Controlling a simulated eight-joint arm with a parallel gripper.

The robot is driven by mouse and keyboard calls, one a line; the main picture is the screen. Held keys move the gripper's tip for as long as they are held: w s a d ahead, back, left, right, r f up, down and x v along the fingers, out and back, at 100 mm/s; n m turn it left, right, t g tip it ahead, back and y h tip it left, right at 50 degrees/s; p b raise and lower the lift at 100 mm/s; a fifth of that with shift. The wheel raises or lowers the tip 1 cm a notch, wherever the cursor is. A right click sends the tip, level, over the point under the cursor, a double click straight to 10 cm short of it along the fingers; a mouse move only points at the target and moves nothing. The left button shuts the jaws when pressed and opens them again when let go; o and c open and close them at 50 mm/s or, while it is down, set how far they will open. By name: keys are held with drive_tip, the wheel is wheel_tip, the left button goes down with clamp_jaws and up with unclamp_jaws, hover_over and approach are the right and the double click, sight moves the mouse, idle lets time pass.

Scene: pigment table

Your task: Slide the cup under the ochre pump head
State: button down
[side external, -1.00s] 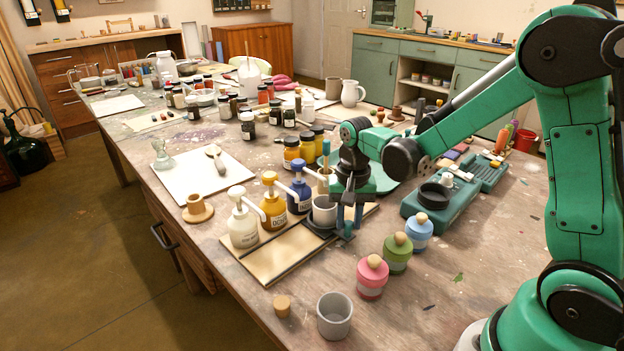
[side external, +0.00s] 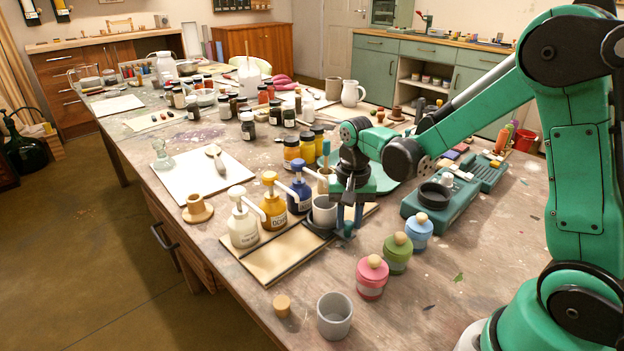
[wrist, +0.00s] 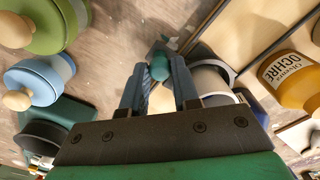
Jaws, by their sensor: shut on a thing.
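The pale grey cup (side external: 324,211) stands upright in a dark holder (side external: 318,229) on the slotted board, in front of the blue pump bottle (side external: 299,193). The ochre pump bottle (side external: 273,206) is just left of it; its label reads in the wrist view (wrist: 288,72). The white pump bottle (side external: 242,222) is further left. My gripper (side external: 347,228) points down beside the cup's right side. In the wrist view my gripper (wrist: 160,82) is shut on a small teal handle (wrist: 160,58) beside the dark holder. The cup (wrist: 210,82) is partly hidden by a finger.
Pink (side external: 372,277), green (side external: 397,253) and light blue (side external: 419,231) lidded jars stand to the right of the board. A grey empty cup (side external: 334,315) and a cork (side external: 282,305) are at the front. The board's left end (side external: 270,259) is bare.

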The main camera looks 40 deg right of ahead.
drive_tip(key=a, duration=0.7)
drive_tip(key=c, duration=0.7)
unclamp_jaws()
drive_tip(key=shift+o, duration=0.2)
wheel_tip(320, 180, up, 6)
drive_tip(key=shift+f, duration=0.2)
